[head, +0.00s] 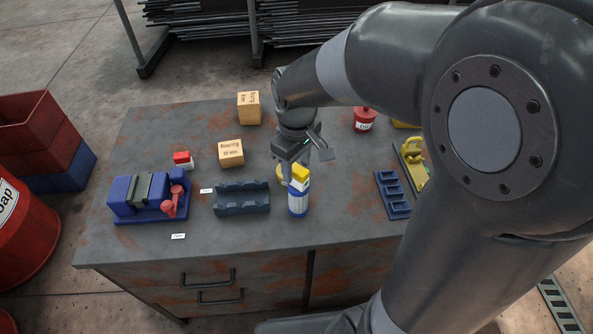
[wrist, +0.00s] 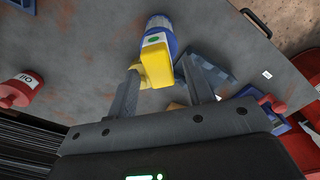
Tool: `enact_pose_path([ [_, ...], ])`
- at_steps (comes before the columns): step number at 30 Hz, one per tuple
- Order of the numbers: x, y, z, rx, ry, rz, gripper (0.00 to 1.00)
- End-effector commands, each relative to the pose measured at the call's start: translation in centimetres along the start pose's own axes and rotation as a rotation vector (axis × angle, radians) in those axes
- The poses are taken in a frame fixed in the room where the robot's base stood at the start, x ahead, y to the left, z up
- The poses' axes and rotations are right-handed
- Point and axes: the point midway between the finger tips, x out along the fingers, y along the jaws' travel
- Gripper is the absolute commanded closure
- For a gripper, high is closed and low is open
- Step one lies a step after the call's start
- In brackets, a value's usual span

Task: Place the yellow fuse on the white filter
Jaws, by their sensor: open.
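The yellow fuse (head: 300,173) is a small block with a white face below it, at the top of the upright blue-and-white cylinder (head: 298,207), which I take to be the filter. In the wrist view the yellow fuse (wrist: 157,66) appears at the end of the filter (wrist: 160,28), apparently touching it. My gripper (head: 289,172) is just behind the fuse in the head view. In the wrist view my gripper (wrist: 160,70) is open, with its fingers on either side of the fuse's near end. Contact with the fingers cannot be told.
A dark blue cradle (head: 242,198) lies left of the filter. A blue vise-like fixture (head: 147,194) and a red-and-white block (head: 183,160) are farther left. Cardboard boxes (head: 231,153) stand behind. A red can (head: 365,119) and blue rack (head: 393,195) are at right.

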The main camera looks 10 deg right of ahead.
Motion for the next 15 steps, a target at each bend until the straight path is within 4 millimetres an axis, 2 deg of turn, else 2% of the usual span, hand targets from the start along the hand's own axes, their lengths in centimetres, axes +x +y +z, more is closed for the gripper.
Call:
enact_pose_path([
  [3,-2.9,0.1,-0.1,0.000,0.006,0.004,0.53],
  [9,-6.8,0.0,-0.1,0.000,0.004,0.002,0.53],
  [15,-8.8,0.0,0.0,0.002,0.002,0.001,0.53],
])
